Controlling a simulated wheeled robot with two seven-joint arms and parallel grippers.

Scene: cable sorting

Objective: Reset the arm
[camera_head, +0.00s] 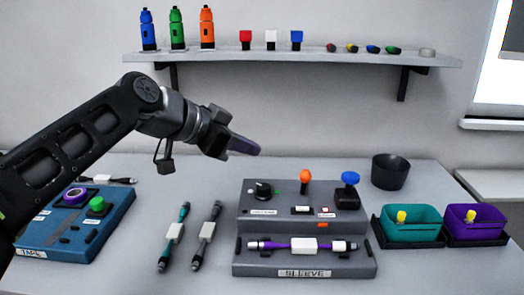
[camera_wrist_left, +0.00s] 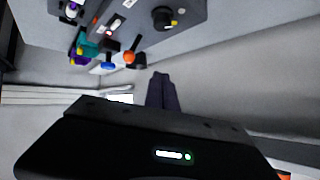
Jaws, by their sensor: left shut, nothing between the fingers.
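My left gripper (camera_head: 245,146) is held in the air above the back left of the sleeve station. Its fingers are shut with nothing between them and point to the right. In the left wrist view the closed fingertips (camera_wrist_left: 162,92) show in front of the wall. The grey sleeve station (camera_head: 305,268) holds a purple cable (camera_head: 290,245) with a white sleeve, lying across its front. A teal cable (camera_head: 174,235) and a dark grey cable (camera_head: 206,236) lie on the table to its left. My right gripper is not in view.
A blue tape station (camera_head: 110,230) stands at the left, below my arm. A dark cup (camera_head: 390,172), a teal bin (camera_head: 411,224) and a purple bin (camera_head: 474,222) stand at the right. A wall shelf (camera_head: 290,58) with bottles and small items runs above. Bare table lies in front.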

